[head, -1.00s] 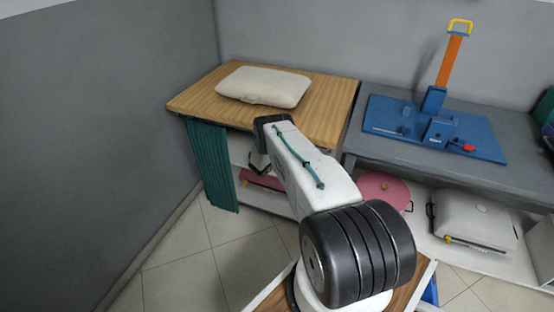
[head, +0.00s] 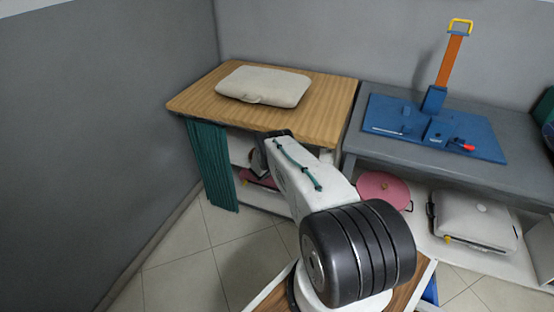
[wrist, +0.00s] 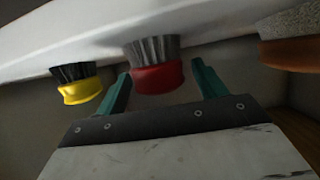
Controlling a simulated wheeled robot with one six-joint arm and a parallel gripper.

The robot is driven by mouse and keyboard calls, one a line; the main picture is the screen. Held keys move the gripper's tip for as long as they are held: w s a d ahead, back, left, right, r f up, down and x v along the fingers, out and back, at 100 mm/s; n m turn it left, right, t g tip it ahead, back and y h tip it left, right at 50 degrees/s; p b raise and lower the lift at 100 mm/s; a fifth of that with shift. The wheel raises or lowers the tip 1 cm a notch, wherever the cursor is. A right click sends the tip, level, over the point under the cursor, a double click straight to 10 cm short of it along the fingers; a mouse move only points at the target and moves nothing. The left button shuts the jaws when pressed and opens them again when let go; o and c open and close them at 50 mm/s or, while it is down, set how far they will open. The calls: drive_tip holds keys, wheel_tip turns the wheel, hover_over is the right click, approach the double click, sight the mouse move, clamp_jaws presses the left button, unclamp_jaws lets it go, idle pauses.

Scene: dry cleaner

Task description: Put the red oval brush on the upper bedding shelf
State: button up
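The red oval brush (wrist: 158,76) shows in the wrist view with grey bristles against a white surface (wrist: 200,22). My gripper (wrist: 162,70) is open, with one teal finger on each side of the brush. Gaps show between the fingers and the brush, so it is not clamped. In the head view my arm reaches under the front of the wooden top (head: 200,95), and the brush and fingertips are hidden. A cream pillow-like item (head: 264,86) lies on that top. I cannot tell which surface is the upper bedding shelf.
A yellow brush (wrist: 80,91) is left of the red one; an orange-brown brush (wrist: 295,52) is right. A green curtain (head: 211,165) hangs at the wooden unit's left. A grey table (head: 460,165) with a blue device (head: 400,118) stands right. Bare floor (head: 185,280) lies at left.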

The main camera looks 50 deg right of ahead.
drive_tip(key=v, duration=0.8)
drive_tip(key=shift+d, duration=0.15)
idle(1.1)
